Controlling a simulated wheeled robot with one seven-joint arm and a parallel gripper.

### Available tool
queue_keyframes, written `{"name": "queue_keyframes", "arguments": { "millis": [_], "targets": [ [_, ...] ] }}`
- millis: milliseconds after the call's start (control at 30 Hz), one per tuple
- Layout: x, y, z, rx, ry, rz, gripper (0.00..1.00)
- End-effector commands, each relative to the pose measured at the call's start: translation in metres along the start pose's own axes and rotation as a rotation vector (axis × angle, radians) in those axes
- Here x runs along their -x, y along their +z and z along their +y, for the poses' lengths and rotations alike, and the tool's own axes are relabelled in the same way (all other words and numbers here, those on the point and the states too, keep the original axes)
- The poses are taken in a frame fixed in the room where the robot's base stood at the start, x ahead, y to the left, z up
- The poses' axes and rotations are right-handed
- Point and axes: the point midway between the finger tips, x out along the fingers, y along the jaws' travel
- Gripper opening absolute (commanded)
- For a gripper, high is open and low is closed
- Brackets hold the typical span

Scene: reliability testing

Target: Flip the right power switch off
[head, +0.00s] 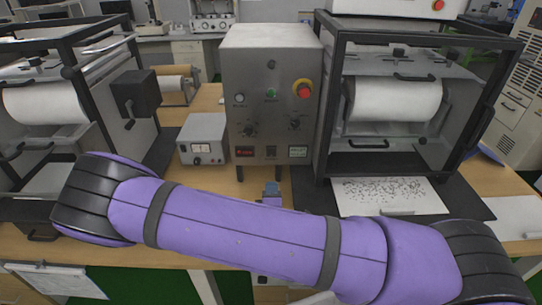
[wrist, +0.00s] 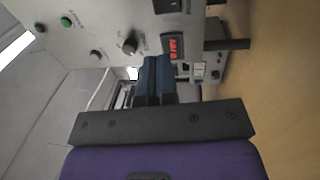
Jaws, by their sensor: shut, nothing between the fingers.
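The grey control box (head: 250,75) stands in the middle of the table. Low on its front is a dark rocker-like switch (head: 271,152), between a red display (head: 243,152) and a pale display (head: 298,151). In the wrist view the switch (wrist: 172,5) is partly cut off at the top edge, near the red display (wrist: 174,47). I cannot tell its position. My gripper (head: 271,188) is in front of the box, below the switch. Its blue fingers (wrist: 153,68) are shut together and empty, and look apart from the panel.
A small grey meter box (head: 203,135) stands left of the control box. A framed machine with a white roll (head: 395,100) is at the right, another at the left (head: 45,103). The panel also has knobs, a green button and a red emergency stop (head: 303,89).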

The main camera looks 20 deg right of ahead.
Motion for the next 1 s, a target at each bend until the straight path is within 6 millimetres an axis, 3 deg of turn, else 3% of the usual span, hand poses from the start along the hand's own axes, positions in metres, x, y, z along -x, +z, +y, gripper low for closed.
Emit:
{"name": "queue_keyframes", "arguments": {
  "millis": [233,367,1000],
  "targets": [
    [-0.002,0.000,0.000,-0.002,-0.001,-0.002,0.00],
    [-0.013,0.000,0.000,-0.003,-0.001,-0.003,0.00],
    [-0.122,0.001,0.000,-0.003,-0.001,-0.003,0.00]
  ]
}}
